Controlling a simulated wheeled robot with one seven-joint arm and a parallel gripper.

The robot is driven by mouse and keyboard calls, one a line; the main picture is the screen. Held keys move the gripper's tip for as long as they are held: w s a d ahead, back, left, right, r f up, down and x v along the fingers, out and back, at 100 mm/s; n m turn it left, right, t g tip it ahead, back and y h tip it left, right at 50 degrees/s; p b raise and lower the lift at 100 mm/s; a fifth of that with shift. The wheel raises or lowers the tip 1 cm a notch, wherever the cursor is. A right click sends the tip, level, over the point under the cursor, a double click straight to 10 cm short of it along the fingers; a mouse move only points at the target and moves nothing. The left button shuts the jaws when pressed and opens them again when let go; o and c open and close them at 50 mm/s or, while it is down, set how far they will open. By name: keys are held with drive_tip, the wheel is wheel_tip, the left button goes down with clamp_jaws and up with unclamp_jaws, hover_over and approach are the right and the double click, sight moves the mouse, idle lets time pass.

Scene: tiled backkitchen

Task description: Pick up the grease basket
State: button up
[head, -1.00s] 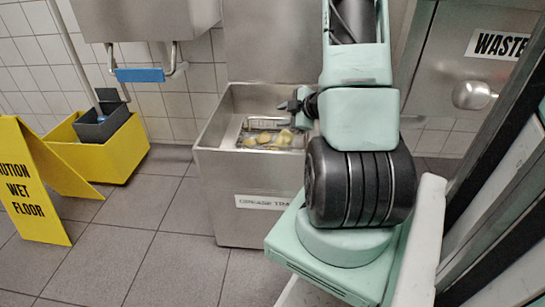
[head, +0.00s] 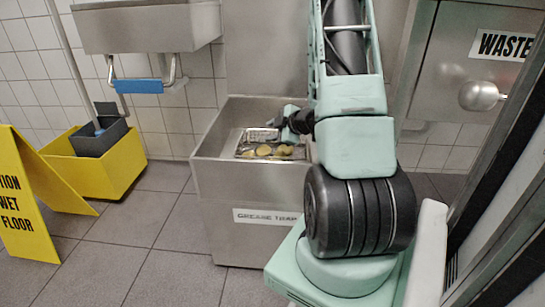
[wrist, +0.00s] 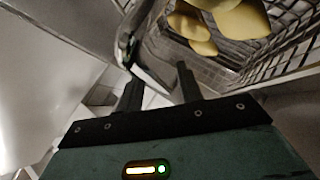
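The grease basket (head: 243,152) is a wire-mesh basket with several yellowish lumps in it. It sits inside the open steel grease trap (head: 207,150) in the head view. In the wrist view its mesh wall (wrist: 285,55) and lumps fill the upper right. My gripper (head: 283,128) is over the right part of the trap, close beside the basket; its fingertips are hard to make out there. In the wrist view my gripper (wrist: 160,85) has its two dark fingers apart. A dark curved metal edge lies just past the fingertips; I cannot tell whether they touch it.
The trap's steel walls surround the basket, with a raised panel (head: 268,60) behind. A steel sink (head: 150,28) hangs at the upper left. A yellow mop bucket (head: 115,170) and wet-floor sign (head: 30,200) stand left. A waste unit (head: 440,80) is at right. Floor in front-left is clear.

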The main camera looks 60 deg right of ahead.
clamp_jaws()
drive_tip(key=shift+a, duration=0.1)
idle(1.2)
